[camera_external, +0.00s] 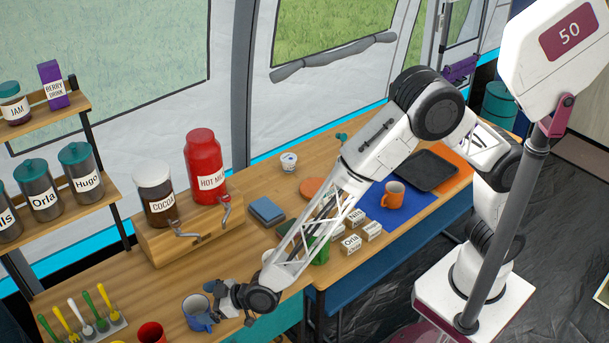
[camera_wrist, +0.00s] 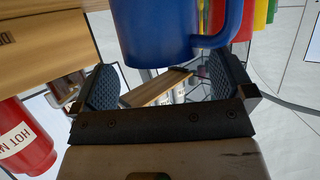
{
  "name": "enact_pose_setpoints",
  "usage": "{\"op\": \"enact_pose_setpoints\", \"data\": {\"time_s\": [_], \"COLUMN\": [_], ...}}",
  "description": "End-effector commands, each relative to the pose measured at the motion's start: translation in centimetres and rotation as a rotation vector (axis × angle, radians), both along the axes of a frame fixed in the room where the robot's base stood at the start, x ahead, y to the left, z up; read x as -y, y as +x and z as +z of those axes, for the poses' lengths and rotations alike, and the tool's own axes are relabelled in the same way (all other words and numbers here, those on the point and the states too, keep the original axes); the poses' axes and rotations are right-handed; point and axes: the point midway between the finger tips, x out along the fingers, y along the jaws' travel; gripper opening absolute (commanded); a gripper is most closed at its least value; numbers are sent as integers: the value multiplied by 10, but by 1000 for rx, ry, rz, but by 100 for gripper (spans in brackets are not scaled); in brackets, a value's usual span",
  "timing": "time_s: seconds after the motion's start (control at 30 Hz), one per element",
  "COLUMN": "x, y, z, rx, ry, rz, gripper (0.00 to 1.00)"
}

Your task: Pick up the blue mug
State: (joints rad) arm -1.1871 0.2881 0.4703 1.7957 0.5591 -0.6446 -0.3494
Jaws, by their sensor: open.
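The blue mug (camera_external: 197,314) stands upright on the wooden counter at the lower left in the external view. In the wrist view the mug (camera_wrist: 155,32) fills the top middle, with its handle (camera_wrist: 232,22) to the right. My gripper (camera_external: 214,301) is at the mug's right side, low and pointing left. In the wrist view my gripper (camera_wrist: 162,80) is open, with its two dark ridged pads apart and the mug in front of the gap. I cannot tell whether either finger touches the mug.
A red cup (camera_external: 151,332) stands close to the mug's lower left. A rack of coloured utensils (camera_external: 85,318) lies further left. The cocoa (camera_external: 157,195) and red hot milk (camera_external: 205,168) dispensers stand behind. An orange mug (camera_external: 393,195) is far right. Counter behind the mug is clear.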

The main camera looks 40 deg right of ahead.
Motion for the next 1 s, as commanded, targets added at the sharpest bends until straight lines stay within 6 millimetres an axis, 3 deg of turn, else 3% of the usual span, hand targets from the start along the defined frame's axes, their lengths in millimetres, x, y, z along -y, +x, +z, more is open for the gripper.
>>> {"op": "enact_pose_setpoints", "data": {"time_s": [0.4, 1.0], "x": [-22, -23], "y": [19, 20], "z": [-11, -12], "rx": [1, 0], "ry": [1, 0], "rz": [0, 0], "gripper": [100, 100]}}
